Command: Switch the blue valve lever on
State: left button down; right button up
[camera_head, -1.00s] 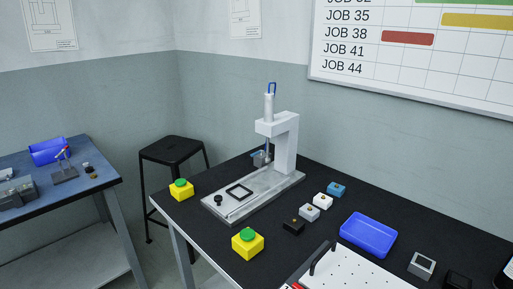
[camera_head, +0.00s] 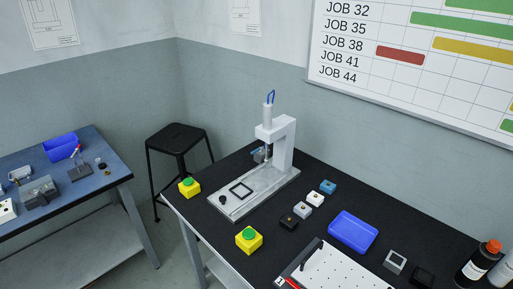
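The gantry screwdriver (camera_head: 284,146) stands on its light grey base plate (camera_head: 238,206) on the black table, with a white column and a white cylinder on top. A thin blue loop (camera_head: 270,97) rises from the cylinder. A small blue part (camera_head: 259,154) sits beside the spindle, left of the column. It is too small for me to tell whether it is the valve lever or how it is set. Neither of my grippers is in view.
Two yellow boxes with green buttons (camera_head: 249,240) (camera_head: 189,187) flank the base plate. Small blue, white and black blocks (camera_head: 302,209), a blue tray (camera_head: 353,232), a white perforated board (camera_head: 345,272) and bottles (camera_head: 478,262) stand to the right. A black stool (camera_head: 180,138) and second bench (camera_head: 100,185) are at left.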

aim_at(260, 149)
jog(key=z, duration=0.35)
jog(key=j+z, duration=0.15)
jog(key=z, duration=0.2)
jog(key=i+j+z, duration=0.1)
jog(key=z, duration=0.25)
jog(key=j+z, duration=0.45)
jog(key=j, duration=0.45)
jog(key=j+z, duration=0.45)
jog(key=j, duration=0.45)
jog(key=k+j, duration=0.1)
jog(key=j, duration=0.55)
jog(key=k+j, duration=0.15)
jog(key=j, duration=0.2)
